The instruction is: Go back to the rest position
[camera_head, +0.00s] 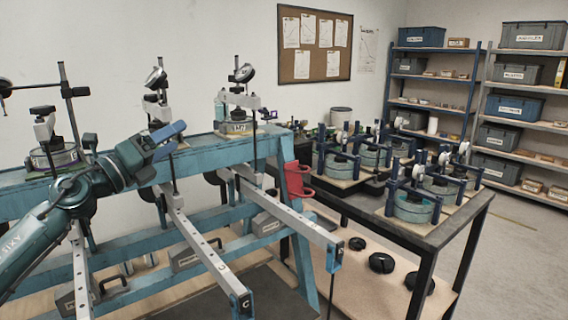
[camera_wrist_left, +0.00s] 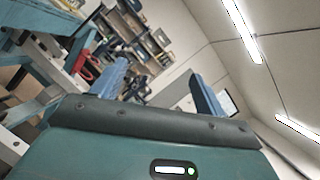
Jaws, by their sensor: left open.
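My left arm comes in from the left in the head view, in front of the teal lever frame (camera_head: 205,153). My left gripper (camera_head: 176,139) is raised near the frame's top beam, in front of the middle post with its dial gauge (camera_head: 156,77). In the left wrist view the two blue fingers of the gripper (camera_wrist_left: 158,84) stand wide apart with nothing between them. My right gripper is in neither view.
Long perforated levers (camera_head: 205,250) stick out of the frame towards me, with weights (camera_head: 266,223) below. A red bracket (camera_head: 296,180) is at the frame's right end. A dark table (camera_head: 432,238) with several blue fixtures stands right. Shelves (camera_head: 437,75) with bins stand behind.

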